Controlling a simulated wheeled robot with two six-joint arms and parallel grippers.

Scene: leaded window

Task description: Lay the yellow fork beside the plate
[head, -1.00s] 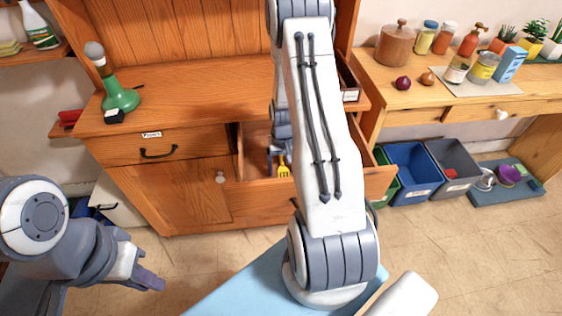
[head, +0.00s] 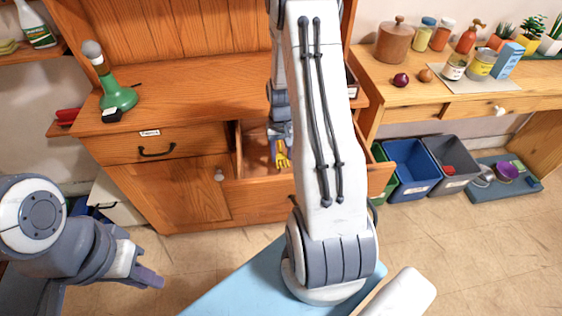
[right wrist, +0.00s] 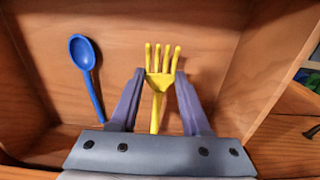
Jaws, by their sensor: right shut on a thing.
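The yellow fork (right wrist: 161,80) is between the two fingers of my right gripper (right wrist: 160,72), tines pointing away, in the right wrist view. The gripper is shut on it, over the open wooden drawer (right wrist: 220,40). In the head view the fork (head: 283,157) shows small below the right gripper (head: 279,132), partly covered by it. My left gripper (head: 148,277) hangs low at the left over the floor, away from the furniture; its finger gap does not show clearly. No plate is visible in either view.
A blue spoon (right wrist: 84,60) lies in the drawer left of the fork. A green bottle-like object (head: 118,97) stands on the cabinet top. Blue (head: 414,168) and grey (head: 451,162) bins stand on the floor at right.

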